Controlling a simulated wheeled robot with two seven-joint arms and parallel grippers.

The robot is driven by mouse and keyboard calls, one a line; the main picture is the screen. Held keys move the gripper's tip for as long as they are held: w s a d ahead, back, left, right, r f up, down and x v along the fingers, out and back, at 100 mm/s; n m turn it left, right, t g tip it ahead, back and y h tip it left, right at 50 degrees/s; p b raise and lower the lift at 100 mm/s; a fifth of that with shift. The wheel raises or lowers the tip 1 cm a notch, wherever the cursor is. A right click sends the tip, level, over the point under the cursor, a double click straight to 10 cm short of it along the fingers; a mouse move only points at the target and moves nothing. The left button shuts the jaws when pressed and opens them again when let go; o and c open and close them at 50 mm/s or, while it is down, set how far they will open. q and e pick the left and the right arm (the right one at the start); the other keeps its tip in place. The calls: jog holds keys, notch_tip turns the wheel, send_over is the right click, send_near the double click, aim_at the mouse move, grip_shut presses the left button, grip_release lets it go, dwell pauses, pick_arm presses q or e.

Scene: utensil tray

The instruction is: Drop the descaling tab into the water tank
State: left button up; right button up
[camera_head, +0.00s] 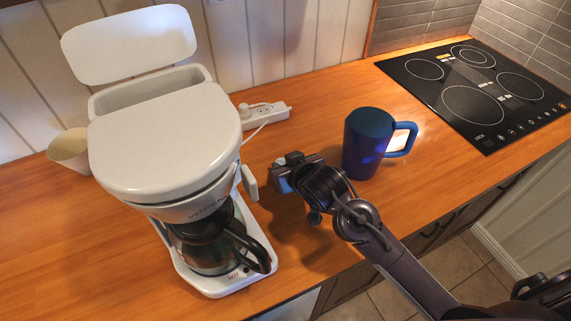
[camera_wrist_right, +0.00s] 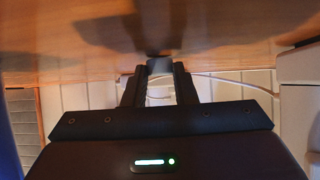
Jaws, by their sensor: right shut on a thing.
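The white coffee maker (camera_head: 165,145) stands at the left on the counter. Its rear lid (camera_head: 130,45) is raised and the water tank (camera_head: 150,86) behind the top is open; its inside shows only in part. My right gripper (camera_head: 281,174) is low over the counter, right of the coffee maker and left of the blue mug. In the wrist view its fingers (camera_wrist_right: 158,82) are shut on a small grey-blue piece, apparently the descaling tab (camera_wrist_right: 160,66). In the head view I cannot make the tab out clearly. My left gripper is not in view.
A blue mug (camera_head: 367,145) with a handle stands just right of my right gripper. A white power strip (camera_head: 266,115) with a cord lies behind. A beige cup (camera_head: 70,150) is left of the coffee maker, and a black cooktop (camera_head: 470,105) is at the right.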

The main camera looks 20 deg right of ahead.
jog(key=shift+f, duration=0.2)
jog(key=o, duration=1)
jog(key=shift+r, duration=0.1)
